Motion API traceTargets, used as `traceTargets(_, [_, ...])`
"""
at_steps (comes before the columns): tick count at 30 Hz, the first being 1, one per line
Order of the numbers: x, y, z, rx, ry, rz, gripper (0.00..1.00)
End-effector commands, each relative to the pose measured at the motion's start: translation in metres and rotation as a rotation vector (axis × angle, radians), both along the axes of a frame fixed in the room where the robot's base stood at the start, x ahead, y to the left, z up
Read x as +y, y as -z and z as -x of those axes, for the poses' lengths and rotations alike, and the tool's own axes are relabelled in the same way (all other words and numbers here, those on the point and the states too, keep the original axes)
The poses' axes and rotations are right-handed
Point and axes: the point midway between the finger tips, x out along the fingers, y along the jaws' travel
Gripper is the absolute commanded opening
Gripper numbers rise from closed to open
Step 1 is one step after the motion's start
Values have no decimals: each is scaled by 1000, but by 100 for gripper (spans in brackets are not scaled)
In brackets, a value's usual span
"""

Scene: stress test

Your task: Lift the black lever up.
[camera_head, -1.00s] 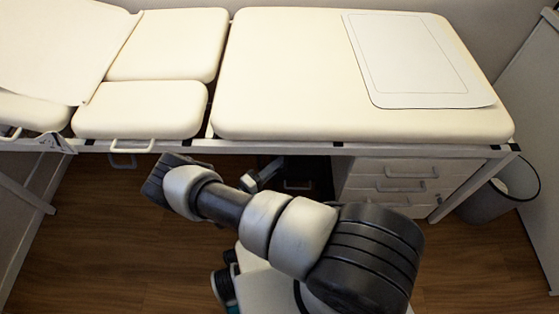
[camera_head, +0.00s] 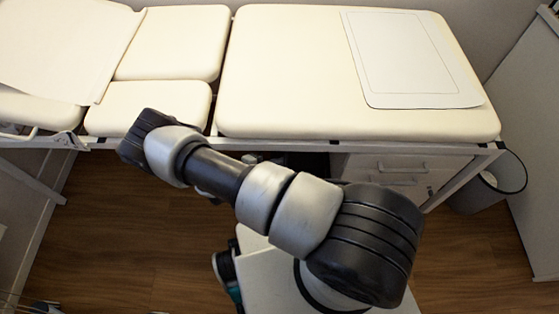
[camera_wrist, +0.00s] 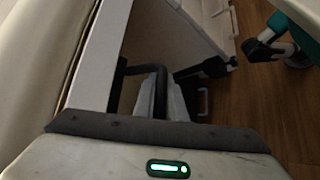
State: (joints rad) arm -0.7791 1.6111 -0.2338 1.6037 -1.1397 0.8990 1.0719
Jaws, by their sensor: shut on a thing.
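The black lever (camera_wrist: 190,73) shows in the wrist view as a dark bar below the edge of the padded table, running across my fingertips. My gripper (camera_wrist: 161,98) is shut on the lever, with a pale finger on each side of a dark part of it. In the head view my arm reaches to the table's front edge. My fingers and the held part of the lever are hidden there behind my wrist.
A cream padded exam table (camera_head: 300,70) with a white frame rail (camera_head: 400,148) spans the view. White drawers (camera_head: 400,170) stand under its right part, with a waste bin (camera_head: 490,190) beside them. The wooden floor (camera_head: 120,240) is clear at left.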

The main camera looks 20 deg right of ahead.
Motion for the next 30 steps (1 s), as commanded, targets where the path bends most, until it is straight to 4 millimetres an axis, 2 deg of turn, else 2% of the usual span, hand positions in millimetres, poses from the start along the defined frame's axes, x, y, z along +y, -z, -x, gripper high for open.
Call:
traceTargets(8, [0,-3,2,63,0,-19,0])
traceTargets(21, [0,-3,2,69,0,-20,0])
traceTargets(22, [0,-3,2,69,0,-20,16])
traceTargets(23, [0,-3,2,69,0,-20,18])
traceTargets(30, [0,-3,2,70,0,-22,18])
